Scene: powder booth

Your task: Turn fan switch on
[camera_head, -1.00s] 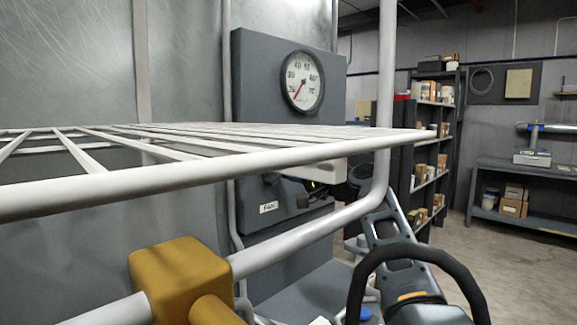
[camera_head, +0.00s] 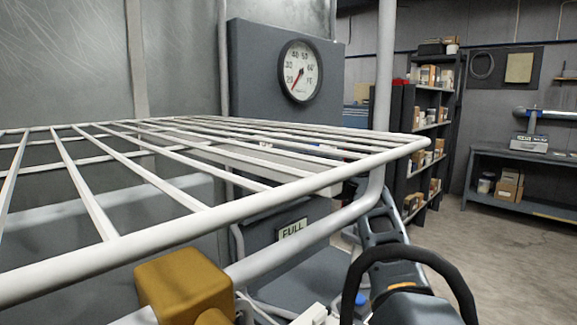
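The grey control panel (camera_head: 260,70) with a round dial gauge (camera_head: 301,72) stands behind a white wire rack (camera_head: 190,207). The rack hides much of the panel's lower part, and I cannot make out the fan switch in this view. My arm (camera_head: 382,235) reaches up from the lower right toward the rack's front corner. Its far end passes behind the rack's rail, and I cannot make out my gripper or its fingers. Whether it touches anything there is hidden.
The rack's thick front rail and an ochre block (camera_head: 185,283) fill the near left.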

